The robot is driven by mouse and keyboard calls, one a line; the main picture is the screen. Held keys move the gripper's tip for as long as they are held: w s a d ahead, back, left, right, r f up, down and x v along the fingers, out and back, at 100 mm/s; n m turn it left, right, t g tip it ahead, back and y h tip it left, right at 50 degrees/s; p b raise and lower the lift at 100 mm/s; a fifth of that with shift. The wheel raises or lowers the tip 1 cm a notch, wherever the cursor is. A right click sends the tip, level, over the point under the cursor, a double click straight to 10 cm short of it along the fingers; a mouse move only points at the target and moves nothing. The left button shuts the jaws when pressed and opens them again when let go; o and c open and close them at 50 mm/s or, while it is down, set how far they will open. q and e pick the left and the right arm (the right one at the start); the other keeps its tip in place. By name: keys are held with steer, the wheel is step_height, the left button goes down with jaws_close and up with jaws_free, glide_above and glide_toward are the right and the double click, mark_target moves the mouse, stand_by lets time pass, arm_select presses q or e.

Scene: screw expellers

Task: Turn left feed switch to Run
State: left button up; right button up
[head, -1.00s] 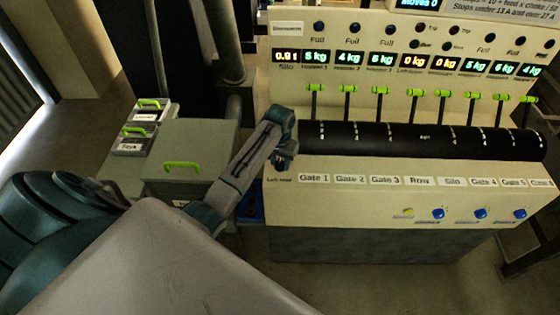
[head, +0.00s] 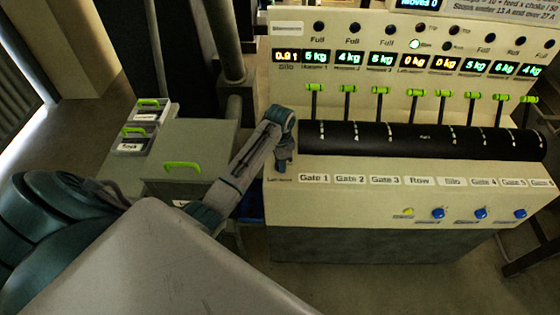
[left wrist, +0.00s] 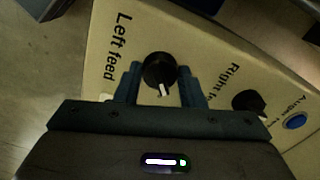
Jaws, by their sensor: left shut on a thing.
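The left feed switch (left wrist: 160,71) is a round black knob with a white pointer mark, under the "Left feed" lettering on the cream panel. In the left wrist view its white mark points down toward my gripper body. My left gripper (left wrist: 161,84) is shut on this knob, one finger on each side. In the head view my left gripper (head: 283,165) is at the left end of the console front and hides the knob. A small lamp (head: 414,44) on the upper panel, labelled Run as far as I can read, glows whitish green. My right gripper is not in view.
A second black knob, the right feed switch (left wrist: 249,102), and a blue button (left wrist: 294,122) lie to the right. A row of green-topped levers (head: 380,91) stands above the black roller (head: 400,140). A grey cabinet with a green handle (head: 183,166) stands left.

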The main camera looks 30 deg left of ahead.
arm_select(q)
steer(key=shift+r+m, duration=0.1)
steer(key=shift+m, duration=0.9)
steer(key=o, duration=1)
step_height(320, 180, up, 8)
steer(key=b, duration=0.3)
steer(key=shift+r, duration=0.1)
steer(key=shift+r+p, duration=1.3)
steer(key=shift+p, duration=0.1)
